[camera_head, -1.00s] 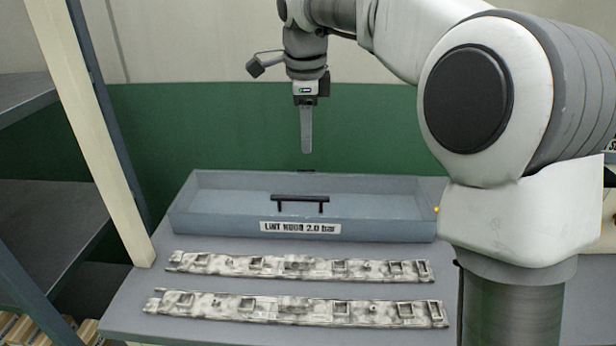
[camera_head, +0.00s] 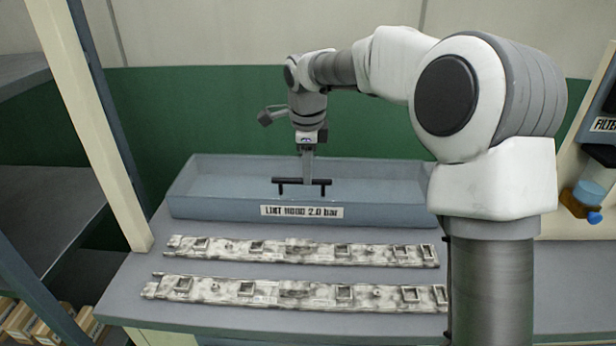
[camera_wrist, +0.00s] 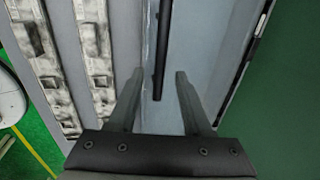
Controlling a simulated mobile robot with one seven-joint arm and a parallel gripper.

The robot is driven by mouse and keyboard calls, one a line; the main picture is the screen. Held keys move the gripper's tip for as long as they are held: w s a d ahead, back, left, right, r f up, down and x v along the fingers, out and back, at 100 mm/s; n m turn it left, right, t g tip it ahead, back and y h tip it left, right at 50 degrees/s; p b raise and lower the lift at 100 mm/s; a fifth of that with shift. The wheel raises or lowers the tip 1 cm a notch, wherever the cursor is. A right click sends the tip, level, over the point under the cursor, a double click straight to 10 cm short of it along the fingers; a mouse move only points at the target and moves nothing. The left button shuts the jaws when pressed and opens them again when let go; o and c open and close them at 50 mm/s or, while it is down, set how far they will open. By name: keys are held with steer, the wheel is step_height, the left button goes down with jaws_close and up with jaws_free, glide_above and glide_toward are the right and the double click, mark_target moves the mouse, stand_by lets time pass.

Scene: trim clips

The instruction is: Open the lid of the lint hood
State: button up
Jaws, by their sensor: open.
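The lint hood (camera_head: 195,209) is a long, shallow blue-grey box on the bench, with a label reading "LINT HOOD 2.0 bar" on its front. Its pale, see-through lid (camera_head: 230,188) looks shut. A black bar handle (camera_head: 288,181) stands on two posts on the lid; in the wrist view the handle (camera_wrist: 162,45) runs upward from between the fingertips. My gripper (camera_head: 307,180) points down at the middle of the handle. In the wrist view my gripper (camera_wrist: 156,78) is open, one finger on each side of the bar's line. I cannot tell whether the fingers touch it.
Two mottled grey-white trim strips (camera_head: 300,251) (camera_head: 300,293) lie on the bench in front of the hood. A cream post (camera_head: 100,130) and dark shelves (camera_head: 45,200) stand at the left. A partly cut-off filter unit (camera_head: 590,195) is at the right edge.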

steer(key=shift+w+f, duration=0.2)
steer(key=shift+f, duration=0.85)
jaws_close()
stand_by(0.7)
